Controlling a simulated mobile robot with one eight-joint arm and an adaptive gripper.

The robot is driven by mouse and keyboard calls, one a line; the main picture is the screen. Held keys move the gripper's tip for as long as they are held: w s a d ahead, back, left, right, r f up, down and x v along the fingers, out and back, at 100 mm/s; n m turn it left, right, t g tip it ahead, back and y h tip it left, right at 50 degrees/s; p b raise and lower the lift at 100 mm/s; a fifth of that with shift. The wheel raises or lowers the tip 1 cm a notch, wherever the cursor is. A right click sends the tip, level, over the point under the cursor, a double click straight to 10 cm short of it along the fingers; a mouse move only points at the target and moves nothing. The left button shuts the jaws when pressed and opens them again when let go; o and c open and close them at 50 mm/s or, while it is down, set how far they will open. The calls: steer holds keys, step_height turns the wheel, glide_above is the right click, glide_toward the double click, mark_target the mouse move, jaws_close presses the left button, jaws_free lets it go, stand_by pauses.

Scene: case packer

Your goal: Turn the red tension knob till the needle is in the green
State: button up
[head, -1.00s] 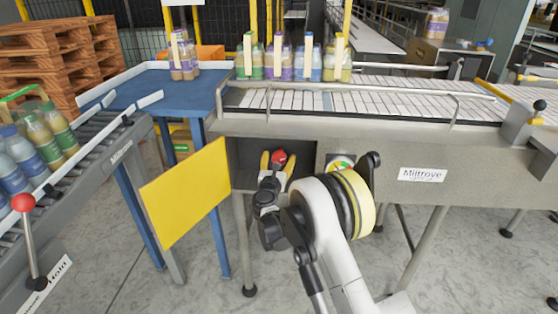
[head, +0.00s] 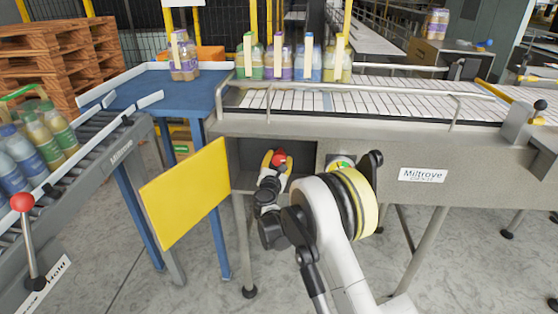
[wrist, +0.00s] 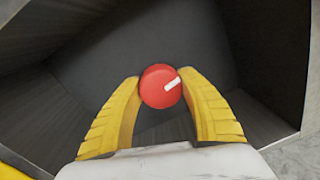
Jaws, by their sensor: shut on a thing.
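The red tension knob (head: 279,158) sits in a dark open recess in the front of the conveyor machine. In the wrist view, the knob (wrist: 155,92) is a round red cap with a white mark pointing to the upper right. My gripper (head: 278,161) has its yellow fingers shut on the knob, one on each side; the wrist view shows both fingers (wrist: 160,90) against it. The gauge (head: 340,162) is to the right of the recess, with a patch of green showing. My arm covers its lower part, and I cannot make out the needle.
A yellow panel door (head: 187,192) hangs open left of the recess. The recess walls (wrist: 75,105) surround my fingers. A roller conveyor (head: 85,155) with a red-balled lever (head: 22,203) is at the left. Bottle packs (head: 290,62) stand behind the slatted conveyor (head: 375,102).

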steer(key=m, duration=0.4)
steer(key=shift+b, duration=0.3)
steer(key=shift+m+y, duration=0.3)
steer(key=shift+m, duration=1.3)
steer(key=o, duration=1.2)
steer(key=s, duration=1.2)
steer(key=shift+a+r, duration=0.3)
steer(key=shift+a, duration=0.1)
